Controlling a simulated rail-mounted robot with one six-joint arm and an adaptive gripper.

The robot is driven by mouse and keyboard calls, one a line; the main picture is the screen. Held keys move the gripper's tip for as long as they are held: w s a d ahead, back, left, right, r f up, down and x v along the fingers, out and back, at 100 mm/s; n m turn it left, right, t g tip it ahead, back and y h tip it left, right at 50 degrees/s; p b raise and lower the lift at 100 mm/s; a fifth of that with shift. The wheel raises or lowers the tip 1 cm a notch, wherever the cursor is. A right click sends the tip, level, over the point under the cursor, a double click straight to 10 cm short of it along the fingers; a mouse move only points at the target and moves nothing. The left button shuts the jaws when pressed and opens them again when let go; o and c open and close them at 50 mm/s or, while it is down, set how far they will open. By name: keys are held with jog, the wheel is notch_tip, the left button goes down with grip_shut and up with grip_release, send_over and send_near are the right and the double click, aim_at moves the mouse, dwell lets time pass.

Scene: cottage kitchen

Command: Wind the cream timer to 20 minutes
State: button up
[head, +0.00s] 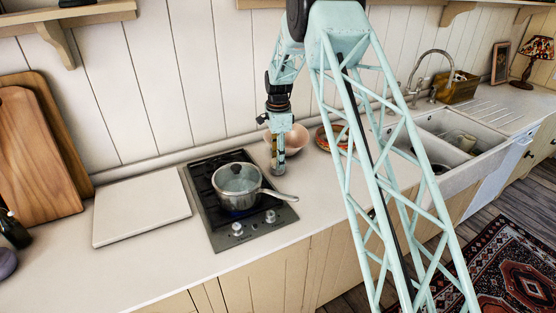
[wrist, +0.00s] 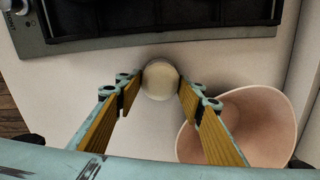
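The cream timer (wrist: 160,80) shows in the wrist view as a small round top on the counter, seen from above. Its dial marks are too small to read, so I cannot tell its setting. My gripper (wrist: 159,84) is open, with one finger to the left and one to the right of the timer. A narrow gap shows at the left finger; the right finger is very close, and I cannot tell whether it touches. In the head view my gripper (head: 278,168) points down just right of the hob, and the timer cannot be made out there.
A pinkish bowl (wrist: 262,118) stands close to the right finger; it also shows behind my gripper in the head view (head: 298,137). The black hob (head: 222,217) with a lidded pot (head: 237,190) is to the left. A plate of food (head: 329,139) is further right.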

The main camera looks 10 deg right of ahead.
jog(key=shift+o, duration=0.3)
notch_tip(320, 180, up, 12)
dwell(0.9)
